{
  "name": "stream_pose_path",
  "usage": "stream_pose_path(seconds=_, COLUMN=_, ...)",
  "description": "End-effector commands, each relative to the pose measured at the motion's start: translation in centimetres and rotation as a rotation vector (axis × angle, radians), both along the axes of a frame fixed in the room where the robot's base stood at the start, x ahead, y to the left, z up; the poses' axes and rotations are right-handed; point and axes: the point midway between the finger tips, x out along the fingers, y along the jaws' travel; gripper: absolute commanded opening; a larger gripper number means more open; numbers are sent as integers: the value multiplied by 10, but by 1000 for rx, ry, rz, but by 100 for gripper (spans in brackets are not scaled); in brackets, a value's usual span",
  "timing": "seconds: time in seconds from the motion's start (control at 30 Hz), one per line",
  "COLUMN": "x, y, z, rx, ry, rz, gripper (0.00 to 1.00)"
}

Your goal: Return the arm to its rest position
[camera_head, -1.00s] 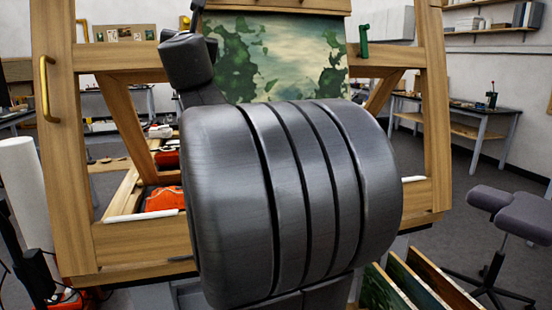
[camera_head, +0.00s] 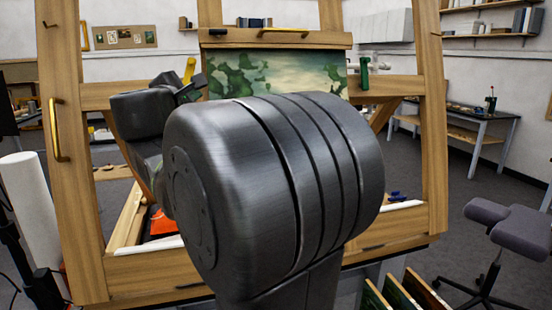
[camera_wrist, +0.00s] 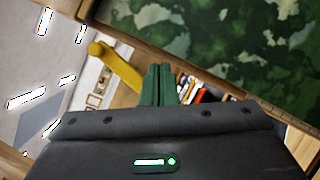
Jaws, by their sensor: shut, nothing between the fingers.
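My gripper (camera_wrist: 158,72) shows in the wrist view as two green fingers side by side with no gap, shut and empty, above its dark grey body with a lit green indicator. In the head view, my dark arm fills the middle, and its wrist end sits left of the painting. The fingers cannot be made out there. The painting (camera_head: 270,75), green and cream, stands on the wooden easel (camera_head: 430,130) behind my arm. It also fills the upper right of the wrist view (camera_wrist: 220,40). My arm hides the painting's lower part.
A yellow clamp (camera_head: 188,70) is at the painting's left and a green clamp (camera_head: 364,72) at its right. A white roll (camera_head: 32,205) stands at left. A grey stool (camera_head: 510,230) and framed panels (camera_head: 405,290) are at lower right. Open floor lies at right.

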Motion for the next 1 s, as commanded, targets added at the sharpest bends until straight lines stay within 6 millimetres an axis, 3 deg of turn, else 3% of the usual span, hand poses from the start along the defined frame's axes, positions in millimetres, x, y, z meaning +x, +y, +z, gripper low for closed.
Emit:
stream_pose_path(seconds=0.07, x=-5, y=0, z=3, rx=44, ry=11, rz=-29, gripper=0)
stream_pose_path(seconds=0.17, x=-15, y=13, z=-12, rx=48, ry=9, rz=-27, gripper=0)
stream_pose_path(seconds=0.6, x=-86, y=25, z=-8, rx=47, ry=7, rz=-27, gripper=0)
stream_pose_path(seconds=1.0, x=-112, y=30, z=-6, rx=45, ry=8, rz=-29, gripper=0)
